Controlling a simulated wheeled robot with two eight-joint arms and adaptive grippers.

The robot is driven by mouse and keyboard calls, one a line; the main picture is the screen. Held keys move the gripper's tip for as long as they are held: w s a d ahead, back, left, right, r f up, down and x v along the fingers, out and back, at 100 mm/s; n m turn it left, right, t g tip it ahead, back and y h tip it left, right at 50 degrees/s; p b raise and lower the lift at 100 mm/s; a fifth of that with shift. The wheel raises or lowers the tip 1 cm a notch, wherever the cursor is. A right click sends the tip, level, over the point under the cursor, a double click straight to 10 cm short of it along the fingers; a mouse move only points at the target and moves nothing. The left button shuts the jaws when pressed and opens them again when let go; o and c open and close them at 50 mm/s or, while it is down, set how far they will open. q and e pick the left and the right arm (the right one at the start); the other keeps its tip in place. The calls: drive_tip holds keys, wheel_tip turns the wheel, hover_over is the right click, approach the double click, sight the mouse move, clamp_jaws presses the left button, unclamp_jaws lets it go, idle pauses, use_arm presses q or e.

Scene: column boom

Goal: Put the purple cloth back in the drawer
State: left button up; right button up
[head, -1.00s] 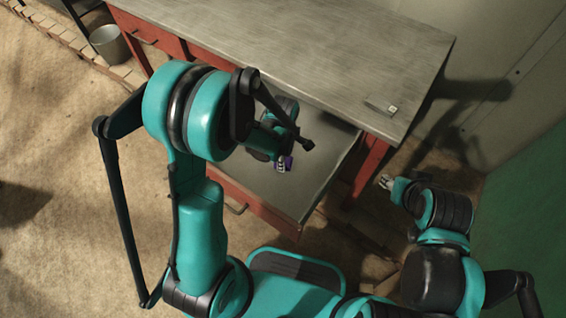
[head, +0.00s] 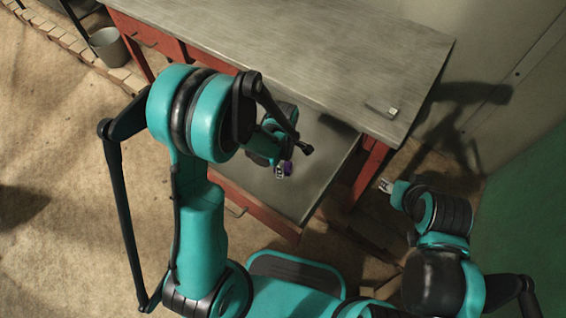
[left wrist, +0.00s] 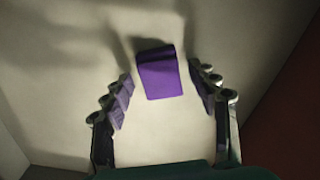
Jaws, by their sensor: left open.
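The purple cloth (left wrist: 160,75) is a small folded block in the left wrist view. It appears to lie on the pale drawer floor, between and just beyond my left fingertips. My left gripper (left wrist: 165,98) is open, with a gap on both sides of the cloth. In the head view my left gripper (head: 282,171) is down inside the pulled-out drawer (head: 312,180), and only a bit of purple shows beside it. My left arm hides part of the drawer. My right gripper (head: 386,185) is outside the drawer to the right, too small to read.
The grey worktop (head: 300,50) overhangs the back of the drawer. A small object (head: 392,111) sits on its right corner. Red table legs (head: 370,170) stand right of the drawer. A bucket (head: 108,45) is at the far left.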

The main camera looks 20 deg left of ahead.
use_arm(q)
drive_tip(key=s+a+r+m+t+p, duration=0.1)
drive_tip(key=s+r+m+p, duration=0.15)
drive_tip(key=r, duration=0.75)
drive_tip(key=s+a+r+m+t+p, duration=0.15)
drive_tip(key=r+m, duration=0.25)
drive_tip(key=r, duration=0.6)
drive_tip(key=s+a+r+m+t, duration=0.2)
drive_tip(key=s+r+m+t, duration=0.2)
drive_tip(key=m, duration=0.8)
drive_tip(key=shift+s+r+t, duration=0.35)
drive_tip(key=shift+s+r, duration=0.25)
drive_tip(key=shift+s, duration=0.55)
drive_tip(key=shift+a, duration=0.2)
